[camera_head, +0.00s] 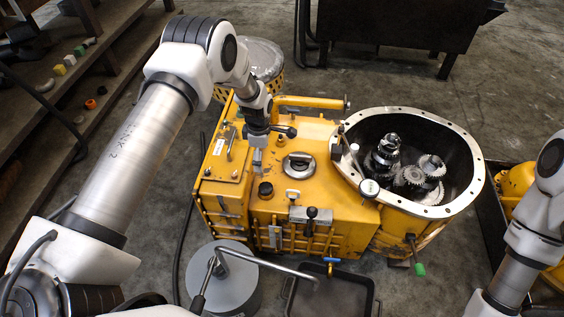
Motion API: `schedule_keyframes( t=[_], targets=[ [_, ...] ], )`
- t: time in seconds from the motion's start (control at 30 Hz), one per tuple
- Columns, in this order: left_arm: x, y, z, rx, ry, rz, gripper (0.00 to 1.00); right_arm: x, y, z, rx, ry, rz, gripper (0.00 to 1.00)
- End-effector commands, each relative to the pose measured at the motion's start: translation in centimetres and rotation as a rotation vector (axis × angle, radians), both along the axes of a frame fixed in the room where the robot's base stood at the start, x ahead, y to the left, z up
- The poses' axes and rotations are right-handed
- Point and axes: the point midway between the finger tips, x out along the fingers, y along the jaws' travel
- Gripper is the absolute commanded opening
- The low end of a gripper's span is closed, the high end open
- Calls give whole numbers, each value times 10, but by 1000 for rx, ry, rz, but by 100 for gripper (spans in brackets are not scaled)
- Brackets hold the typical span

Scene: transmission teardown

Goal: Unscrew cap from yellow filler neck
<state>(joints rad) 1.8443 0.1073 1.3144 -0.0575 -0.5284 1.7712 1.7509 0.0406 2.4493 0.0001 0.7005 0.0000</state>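The yellow transmission housing (330,215) stands on the floor in the middle of the head view. A small dark round cap (265,189) sits on its top, left of centre. A larger silver round lid (298,166) with a handle is just right of it. I cannot tell for certain which one closes the filler neck. My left gripper (257,164) points down above the housing, just behind the dark cap and left of the silver lid. Its fingers are small and partly hidden, so their opening is unclear. My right arm is at the right edge, its gripper out of view.
An open bell housing (474,150) with exposed gears (412,176) is at the right. Levers and a black-knobbed handle (311,213) rise from the front. A grey round container (228,283) and a dark tray (335,298) stand in front. Wooden shelves (110,40) are at left.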

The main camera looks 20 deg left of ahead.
Motion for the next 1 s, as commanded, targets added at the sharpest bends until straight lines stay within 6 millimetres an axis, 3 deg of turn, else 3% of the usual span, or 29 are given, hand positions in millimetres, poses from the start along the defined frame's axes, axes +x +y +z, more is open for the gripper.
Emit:
schedule_keyframes(
  t=[0.03,0.23,0.57,1.0],
  targets=[
    [-1,0,-21,0,1,0,100,-1,0,-21,0,2,1,0],
    [-1,0,-57,0,1,0,100,-1,0,-57,0,3,1,0],
    [-1,0,-77,0,1,0,100,-1,0,-75,0,2,1,0],
    [-1,1,-150,1,0,0,100,-2,1,-136,0,2,1,0]
  ],
)
